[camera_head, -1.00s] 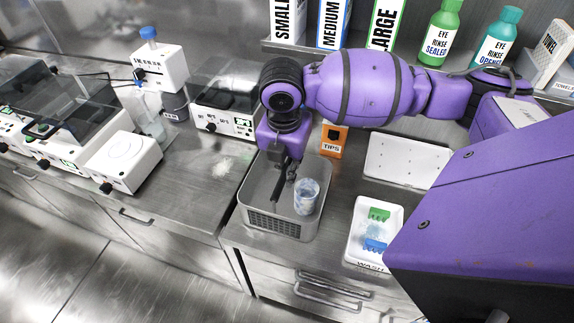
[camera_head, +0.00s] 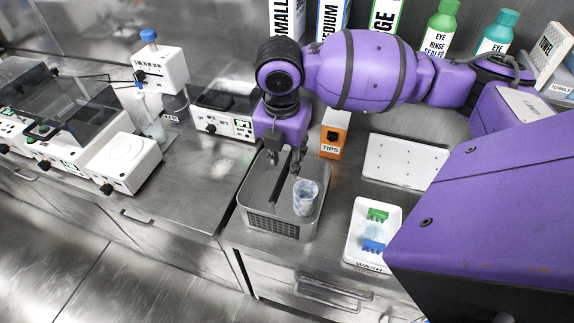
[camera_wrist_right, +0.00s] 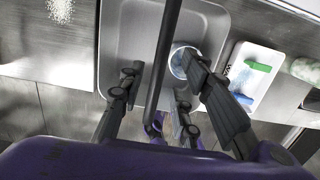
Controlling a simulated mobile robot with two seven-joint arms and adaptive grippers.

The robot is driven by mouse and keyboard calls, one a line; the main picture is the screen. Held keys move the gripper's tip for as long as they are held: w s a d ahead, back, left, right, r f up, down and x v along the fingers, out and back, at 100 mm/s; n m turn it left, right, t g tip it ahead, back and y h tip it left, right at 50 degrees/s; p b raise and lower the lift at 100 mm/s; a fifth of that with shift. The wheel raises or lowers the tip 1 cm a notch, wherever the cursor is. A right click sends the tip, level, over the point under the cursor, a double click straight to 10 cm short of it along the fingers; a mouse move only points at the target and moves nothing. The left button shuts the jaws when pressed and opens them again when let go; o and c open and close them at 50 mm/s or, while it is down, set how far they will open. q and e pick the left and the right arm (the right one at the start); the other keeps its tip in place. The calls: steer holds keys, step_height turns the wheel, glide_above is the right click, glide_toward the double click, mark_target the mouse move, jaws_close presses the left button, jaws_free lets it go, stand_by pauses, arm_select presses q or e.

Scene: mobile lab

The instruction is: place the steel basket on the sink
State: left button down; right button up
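The steel basket (camera_head: 285,226) is a grey rectangular bin with slotted sides. It stands on the metal counter and also fills the upper middle of the right wrist view (camera_wrist_right: 104,62). A dark bar, seemingly its handle, runs across it (camera_wrist_right: 168,45). A clear beaker (camera_head: 305,199) stands inside on the right. My right gripper (camera_head: 284,160) is over the basket's back part. In the right wrist view its fingers (camera_wrist_right: 165,88) are apart on either side of the bar, with nothing clearly gripped. I cannot identify a sink. My left gripper is not visible.
An orange tips box (camera_head: 333,140) stands close behind the basket. A white wash tray (camera_head: 358,250) with green and blue items lies to the right, and a white perforated board (camera_head: 402,163) behind it.

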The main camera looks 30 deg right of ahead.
step_height(320, 180, up, 8)
steer(key=shift+s+a+p, duration=0.3)
steer(key=shift+s+a, duration=0.05)
steer(key=shift+a, duration=0.05)
steer(key=shift+f, duration=0.1)
